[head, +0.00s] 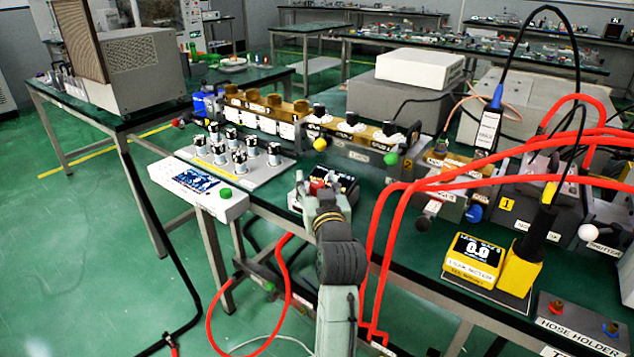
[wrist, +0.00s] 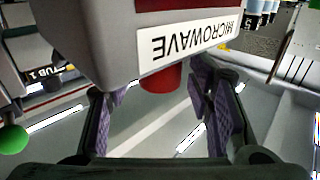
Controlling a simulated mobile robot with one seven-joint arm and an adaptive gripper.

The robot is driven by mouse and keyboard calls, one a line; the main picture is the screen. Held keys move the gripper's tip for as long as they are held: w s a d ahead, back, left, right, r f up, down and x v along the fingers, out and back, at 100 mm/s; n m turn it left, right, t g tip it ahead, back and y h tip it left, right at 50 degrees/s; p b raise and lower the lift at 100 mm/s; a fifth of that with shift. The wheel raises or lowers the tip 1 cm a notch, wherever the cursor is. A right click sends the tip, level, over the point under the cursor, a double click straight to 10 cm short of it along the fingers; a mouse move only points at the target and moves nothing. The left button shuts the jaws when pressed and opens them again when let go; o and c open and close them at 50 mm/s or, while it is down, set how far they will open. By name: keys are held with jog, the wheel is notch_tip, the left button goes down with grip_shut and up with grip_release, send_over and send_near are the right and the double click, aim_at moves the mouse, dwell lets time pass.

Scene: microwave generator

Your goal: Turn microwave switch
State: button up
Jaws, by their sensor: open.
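A grey box with a white MICROWAVE label (wrist: 187,40) fills the top middle of the wrist view, its text upside down. A red switch knob (wrist: 160,77) sticks out from the box just below the label. My gripper (wrist: 158,90) is open, with one purple-padded finger on each side of the knob. I cannot tell whether a finger touches it. In the head view my gripper (head: 322,203) is at the table's front edge, in front of a small dark box with a red part (head: 316,187). My gripper hides most of that box's front.
A board of metal cylinders (head: 235,150) and a white box with a green knob (head: 197,188) lie to the left. Red hoses (head: 385,225) hang close on the right. A yellow leak meter (head: 473,258) stands further right. A green ball (wrist: 13,139) shows at the wrist view's left.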

jog(key=shift+c, duration=0.2)
grip_shut()
dwell(0.5)
